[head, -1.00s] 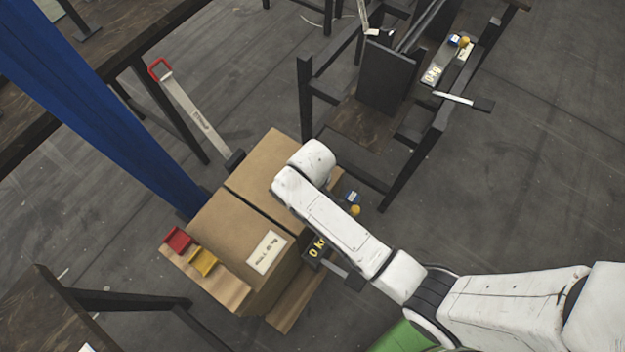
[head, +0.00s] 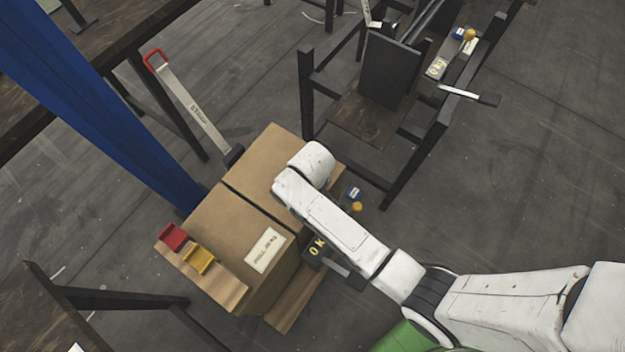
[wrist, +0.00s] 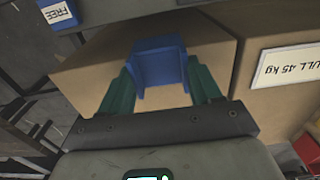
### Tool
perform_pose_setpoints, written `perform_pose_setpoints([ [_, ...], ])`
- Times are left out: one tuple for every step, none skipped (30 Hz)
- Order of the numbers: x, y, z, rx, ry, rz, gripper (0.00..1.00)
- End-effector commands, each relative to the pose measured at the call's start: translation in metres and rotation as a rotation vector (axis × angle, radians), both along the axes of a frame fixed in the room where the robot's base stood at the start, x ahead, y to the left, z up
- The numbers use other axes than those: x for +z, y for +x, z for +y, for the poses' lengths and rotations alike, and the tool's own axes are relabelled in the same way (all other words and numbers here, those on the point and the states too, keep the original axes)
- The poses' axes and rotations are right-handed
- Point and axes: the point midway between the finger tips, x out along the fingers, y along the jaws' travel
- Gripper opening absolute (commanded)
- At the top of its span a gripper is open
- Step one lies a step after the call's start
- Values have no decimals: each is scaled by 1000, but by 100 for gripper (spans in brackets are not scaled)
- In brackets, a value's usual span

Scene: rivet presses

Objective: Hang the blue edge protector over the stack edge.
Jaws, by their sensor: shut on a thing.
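The blue edge protector (wrist: 161,62) is an angled piece between the green fingers of my gripper (wrist: 160,78) in the wrist view. My gripper is shut on it. Behind it is a brown carton (wrist: 90,70) of the stack, and the protector overlaps the carton's edge in the picture. I cannot tell whether it touches the carton. In the head view the carton stack (head: 215,225) stands at the middle left. My arm reaches over its right side and hides my gripper and the blue protector there.
A red protector (head: 173,237) and a yellow protector (head: 200,260) sit at the stack's lower left edge. A blue post (head: 100,110) rises beside the stack. A dark metal frame (head: 305,95) stands behind it. A white label (wrist: 292,62) is on the neighbouring carton. Open floor lies right.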

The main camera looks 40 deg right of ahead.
Motion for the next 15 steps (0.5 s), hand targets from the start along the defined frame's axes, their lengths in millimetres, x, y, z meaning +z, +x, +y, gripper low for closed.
perform_pose_setpoints([
  [1,0,0,0,0,0,33],
  [1,1,0,0,0,0,33],
  [1,1,0,0,0,0,33],
  [1,1,0,0,0,-1,33],
  [0,1,0,0,0,-1,33],
  [0,2,0,0,0,-1,33],
  [0,2,1,0,0,-1,33],
  [0,2,0,0,0,-1,33],
  [0,2,1,0,0,-1,33],
  [0,2,1,0,0,-1,33],
  [-1,2,0,0,0,-1,33],
  [-1,2,0,0,0,-1,33],
  [-1,2,0,0,0,-1,33],
  [-1,1,0,0,0,-1,66],
  [-1,1,0,0,0,-1,70],
])
